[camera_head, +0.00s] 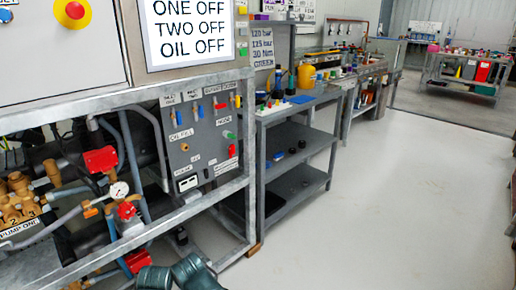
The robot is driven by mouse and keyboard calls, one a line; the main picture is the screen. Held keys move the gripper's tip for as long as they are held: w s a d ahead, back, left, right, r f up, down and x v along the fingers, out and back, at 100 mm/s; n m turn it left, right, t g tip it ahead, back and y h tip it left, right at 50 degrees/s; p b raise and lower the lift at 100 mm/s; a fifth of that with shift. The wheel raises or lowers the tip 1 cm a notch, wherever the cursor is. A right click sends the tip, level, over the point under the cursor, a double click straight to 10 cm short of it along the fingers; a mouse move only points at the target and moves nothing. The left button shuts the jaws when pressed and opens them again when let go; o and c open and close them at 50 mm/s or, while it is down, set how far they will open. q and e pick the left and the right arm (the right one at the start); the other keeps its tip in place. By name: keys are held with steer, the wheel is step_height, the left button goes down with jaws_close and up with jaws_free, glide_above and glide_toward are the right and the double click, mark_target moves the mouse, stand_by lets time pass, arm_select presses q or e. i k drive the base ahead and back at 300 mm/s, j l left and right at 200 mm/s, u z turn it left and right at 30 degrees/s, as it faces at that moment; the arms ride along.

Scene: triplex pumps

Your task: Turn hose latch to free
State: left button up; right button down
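A grey control panel (203,149) stands upright in the frame of the pump bench at left. It carries blue handles (200,111) at the upper left, a red handle (220,105) and a yellow handle (237,101) at the upper right. Below sit a green knob (229,135), a small red part (232,149) and small labelled parts near the bottom. Neither gripper's fingers show in the view.
Pipes, a pressure gauge (119,190) and red valves (101,159) fill the bench left of the panel. A grey shelf unit (298,150) stands right of it. A sign (190,30) reads "ONE OFF, TWO OFF, OIL OFF". The pale floor (400,200) at right is clear.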

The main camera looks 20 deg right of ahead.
mark_target(231, 148)
steer(key=l+z, duration=0.1)
steer(key=z, duration=0.3)
steer(key=i+l+z, duration=0.1)
steer(key=z, duration=0.25)
steer(key=l+z, duration=0.1)
steer(key=z, duration=0.3)
steer(key=i+z, duration=0.1)
steer(key=z, duration=0.25)
